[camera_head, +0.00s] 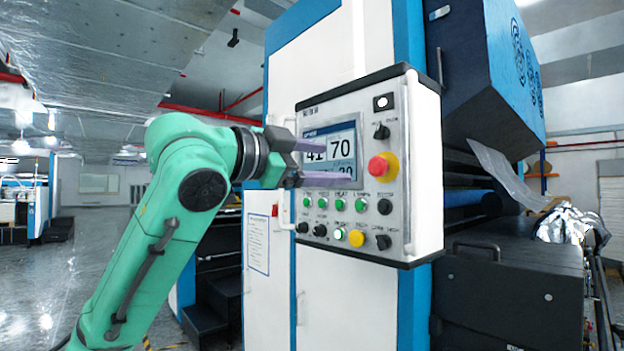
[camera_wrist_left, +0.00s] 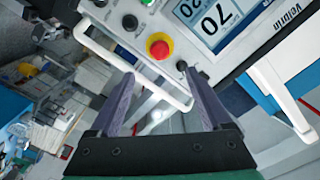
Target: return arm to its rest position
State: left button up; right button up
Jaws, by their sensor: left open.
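My left arm (camera_head: 160,230) is green and reaches up from the lower left in the head view. My left gripper (camera_head: 338,163) is open and empty, in front of the control panel's screen (camera_head: 345,150). In the left wrist view the two dark fingers of the gripper (camera_wrist_left: 160,74) stand apart with nothing between them. The control panel (camera_head: 405,150) has a red emergency button (camera_head: 382,167) on a yellow collar, right of the gripper. I cannot tell whether the fingertips touch the panel. My right gripper is not in view.
A white bent handle (camera_wrist_left: 130,66) on the panel's side shows beyond the fingers in the left wrist view. Rows of small knobs and lit buttons (camera_head: 340,233) lie below the screen. The machine's rollers and black box (camera_head: 515,285) stand right. Open floor (camera_head: 60,280) lies left.

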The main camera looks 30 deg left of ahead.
pick_arm(q)
jog(key=v, duration=0.3)
dwell(0.4)
